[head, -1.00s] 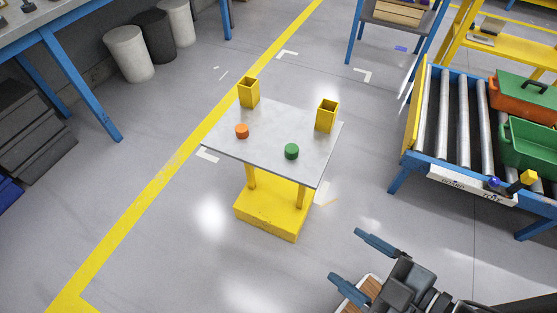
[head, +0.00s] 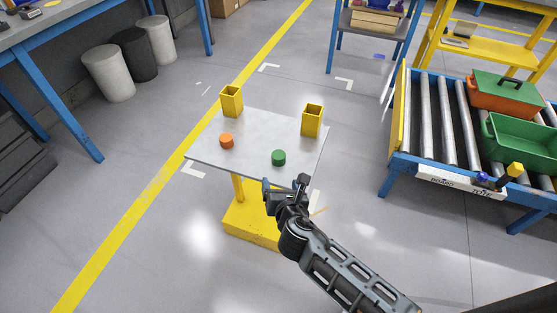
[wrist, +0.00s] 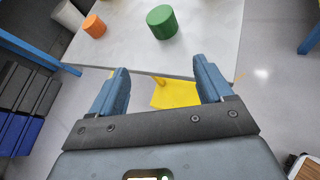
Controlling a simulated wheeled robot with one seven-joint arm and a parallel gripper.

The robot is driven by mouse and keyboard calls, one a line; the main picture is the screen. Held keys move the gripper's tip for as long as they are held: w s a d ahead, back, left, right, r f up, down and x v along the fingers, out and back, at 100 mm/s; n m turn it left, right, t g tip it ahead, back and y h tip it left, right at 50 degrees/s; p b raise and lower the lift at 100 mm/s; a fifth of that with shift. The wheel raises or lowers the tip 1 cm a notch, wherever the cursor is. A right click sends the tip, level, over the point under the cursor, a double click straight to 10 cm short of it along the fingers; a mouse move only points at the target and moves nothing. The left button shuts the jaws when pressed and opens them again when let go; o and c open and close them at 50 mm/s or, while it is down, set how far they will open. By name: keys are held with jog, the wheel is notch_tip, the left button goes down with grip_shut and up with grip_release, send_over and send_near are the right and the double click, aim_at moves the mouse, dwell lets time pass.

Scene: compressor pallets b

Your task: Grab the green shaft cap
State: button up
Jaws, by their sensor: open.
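The green shaft cap (head: 278,158) is a short green cylinder standing on the small grey-topped table (head: 240,122), near its front edge. It also shows in the wrist view (wrist: 162,22), beyond my fingertips and a little left of the right finger. My gripper (head: 284,184) is at the table's front edge, close in front of the cap and apart from it. In the wrist view my gripper (wrist: 162,75) is open, with nothing between its two blue-grey fingers.
An orange cap (head: 226,141) stands left of the green one; it also shows in the wrist view (wrist: 94,26). Two square yellow holders (head: 231,101) (head: 312,120) stand along the table's back. A roller conveyor (head: 430,120) with totes stands at right.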

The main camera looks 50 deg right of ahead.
aim_at(279, 158)
jog(key=shift+n+h, duration=0.6)
jog(key=shift+n, duration=0.3)
jog(key=w+d, duration=0.2)
jog(key=w, duration=0.1)
jog(key=shift+w+d+r, duration=0.1)
jog(key=shift+d+r, duration=0.2)
jog(key=shift+d, duration=0.1)
jog(key=x, duration=0.5)
jog(key=b+x, duration=0.1)
jog(key=x, duration=0.1)
jog(key=shift+d, duration=0.5)
jog(key=c, duration=1.1)
jog(key=shift+o, duration=0.2)
jog(key=shift+r, duration=0.15)
